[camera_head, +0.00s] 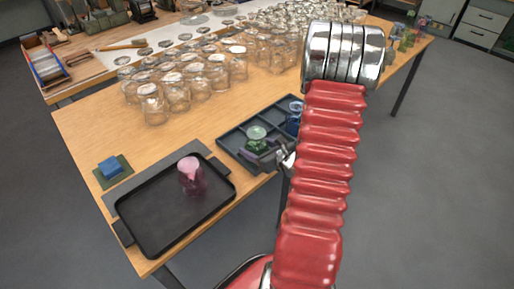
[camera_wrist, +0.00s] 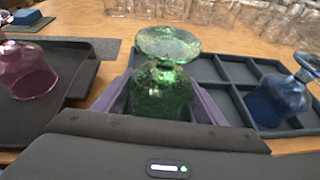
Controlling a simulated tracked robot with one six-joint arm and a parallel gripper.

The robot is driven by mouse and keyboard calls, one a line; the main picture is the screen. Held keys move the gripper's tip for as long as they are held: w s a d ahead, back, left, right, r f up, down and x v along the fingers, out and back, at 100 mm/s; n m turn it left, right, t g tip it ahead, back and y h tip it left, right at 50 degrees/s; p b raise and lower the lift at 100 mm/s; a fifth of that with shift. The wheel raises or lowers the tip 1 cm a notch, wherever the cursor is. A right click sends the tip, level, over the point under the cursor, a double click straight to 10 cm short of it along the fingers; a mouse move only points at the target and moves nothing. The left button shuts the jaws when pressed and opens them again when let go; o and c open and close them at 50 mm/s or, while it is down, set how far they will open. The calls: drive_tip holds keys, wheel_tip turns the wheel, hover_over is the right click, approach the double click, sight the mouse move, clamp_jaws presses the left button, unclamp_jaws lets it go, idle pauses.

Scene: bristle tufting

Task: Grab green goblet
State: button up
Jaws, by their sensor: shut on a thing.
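The green goblet (camera_head: 256,139) is upside down, bowl down and foot up, in the compartmented dark tray (camera_head: 228,141). In the wrist view the green goblet (camera_wrist: 162,88) stands between the two fingers of my gripper (camera_wrist: 164,98), which are shut on its bowl. The goblet is at the tray's near left compartment. In the head view my gripper (camera_head: 265,158) is at the tray's near edge, partly hidden by my red arm.
A blue goblet (camera_wrist: 280,98) stands inverted in the tray at right. A pink goblet (camera_head: 192,178) is on a black tray (camera_head: 150,237) at left. A blue block (camera_head: 109,166) lies on a green mat. Several clear glasses (camera_head: 172,94) crowd the table behind.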

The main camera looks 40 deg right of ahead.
sight(256, 132)
drive_tip(key=shift+r, duration=4.65)
